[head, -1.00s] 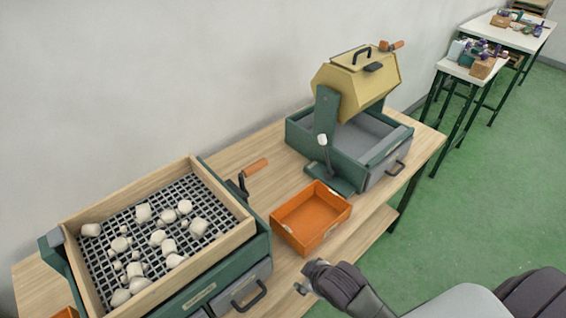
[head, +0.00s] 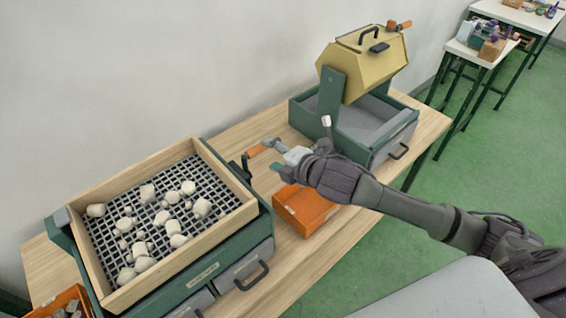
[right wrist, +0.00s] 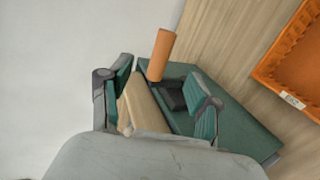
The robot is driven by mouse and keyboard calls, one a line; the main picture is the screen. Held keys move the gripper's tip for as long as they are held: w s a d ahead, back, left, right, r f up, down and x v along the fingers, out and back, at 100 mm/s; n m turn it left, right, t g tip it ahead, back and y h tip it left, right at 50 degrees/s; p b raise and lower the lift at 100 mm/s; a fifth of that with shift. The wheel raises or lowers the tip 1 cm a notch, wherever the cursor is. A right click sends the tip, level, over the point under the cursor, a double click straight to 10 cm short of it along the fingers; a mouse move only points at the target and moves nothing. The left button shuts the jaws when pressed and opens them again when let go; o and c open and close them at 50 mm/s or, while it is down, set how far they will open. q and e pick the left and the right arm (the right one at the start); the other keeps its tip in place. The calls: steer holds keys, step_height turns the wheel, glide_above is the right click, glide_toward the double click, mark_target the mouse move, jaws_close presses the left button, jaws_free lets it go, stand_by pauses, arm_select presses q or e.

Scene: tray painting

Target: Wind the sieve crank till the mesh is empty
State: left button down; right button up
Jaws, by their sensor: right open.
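The sieve is a wooden-framed box (head: 232,168) with a dark mesh (head: 118,210), on a green base at the left of the table. Several whitish lumps (head: 146,192) of mixed sizes lie on the mesh. Its crank has an orange-brown handle (head: 255,151) on a dark arm at the sieve's right side. My right gripper (head: 272,156) is open beside the crank handle in the head view. In the right wrist view, the crank handle (right wrist: 161,55) stands beyond the open fingers (right wrist: 160,98), and the frame corner shows between them. My left gripper is out of view.
An orange tray (head: 305,208) lies under my right arm. A second device with a yellow drum (head: 362,65) stands further back on the wooden table (head: 425,118). A bin of grey pieces (head: 62,303) is at the lower left. Drawers (head: 243,274) face the front.

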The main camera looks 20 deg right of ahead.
mark_target(261, 150)
steer(key=shift+b+x, duration=0.65)
steer(key=shift+x, duration=2.85)
jaws_close()
